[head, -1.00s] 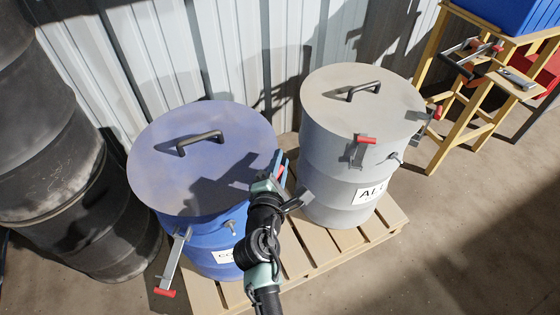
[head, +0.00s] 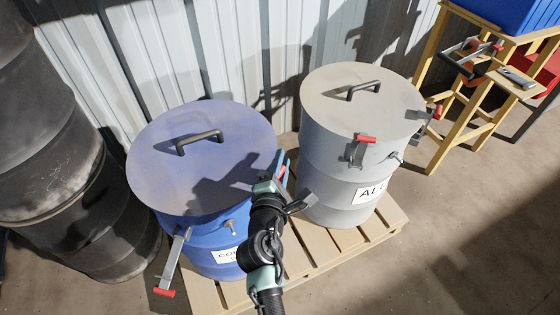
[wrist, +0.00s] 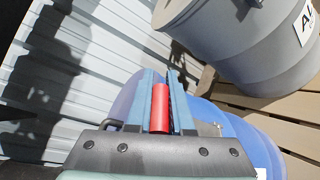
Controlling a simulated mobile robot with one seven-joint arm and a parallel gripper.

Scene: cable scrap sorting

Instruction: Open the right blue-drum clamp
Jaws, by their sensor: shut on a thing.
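The blue drum (head: 192,255) stands on the pallet with its lid (head: 195,135) on; it also shows in the wrist view (wrist: 240,130). Its left clamp (head: 173,263) hangs down and outward, with a red grip at its lower end. My gripper (head: 281,170) is at the drum's right side, near the lid rim. In the wrist view my gripper's two blue fingers (wrist: 160,98) are shut on the red handle (wrist: 160,108) of the right clamp. The handle stands upright between the fingers. The rest of the right clamp is hidden by my gripper.
A grey drum (head: 330,190) with a red-handled clamp (head: 362,148) stands close on the right. Both drums share a wooden pallet (head: 310,250). Dark drums (head: 60,150) stand at left, a corrugated wall (head: 230,60) behind, and a wooden stand (head: 455,130) at upper right.

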